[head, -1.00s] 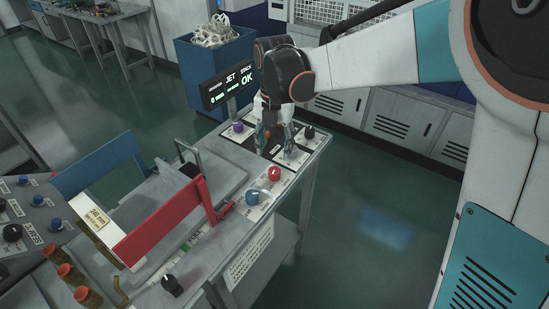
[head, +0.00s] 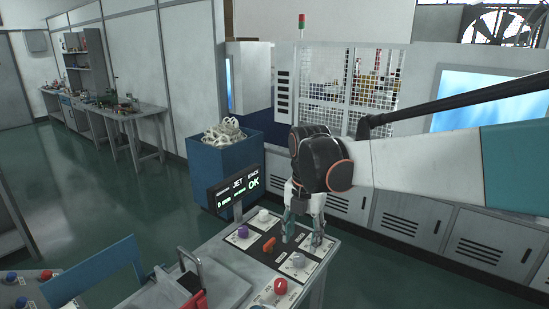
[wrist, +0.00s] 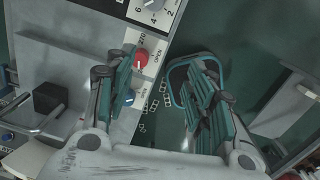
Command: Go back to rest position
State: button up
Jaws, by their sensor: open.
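My gripper (head: 301,240) hangs from the arm above the right end of the grey control panel (head: 250,265) in the head view. Its two fingers are apart and nothing shows between them. In the wrist view the open gripper (wrist: 165,95) has the panel's edge and the dark green floor beyond its fingers. A red knob (wrist: 142,57) shows there beside the left finger; a red knob (head: 280,286) also shows at the bottom of the head view.
A small display (head: 238,190) reading "JET STACK OK" stands behind the panel. A blue bin (head: 236,165) of pale rings is behind it. Grey cabinets (head: 405,220) and a mesh-fronted machine (head: 345,95) line the back. Open green floor (head: 390,285) lies right of the panel.

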jog(key=s+d+r+m+t, duration=0.4)
jog(key=s+d+m, duration=0.75)
jog(key=m, duration=0.55)
jog(key=s+f+m+t+b, duration=0.1)
jog(key=s+f+m, duration=0.4)
jog(key=s+m, duration=0.5)
jog(key=m+t, duration=0.1)
jog(key=m, duration=0.2)
jog(key=shift+s+d+f+t+b, duration=0.2)
jog(key=shift+s+d+t+b, duration=0.1)
jog(key=shift+b, duration=0.1)
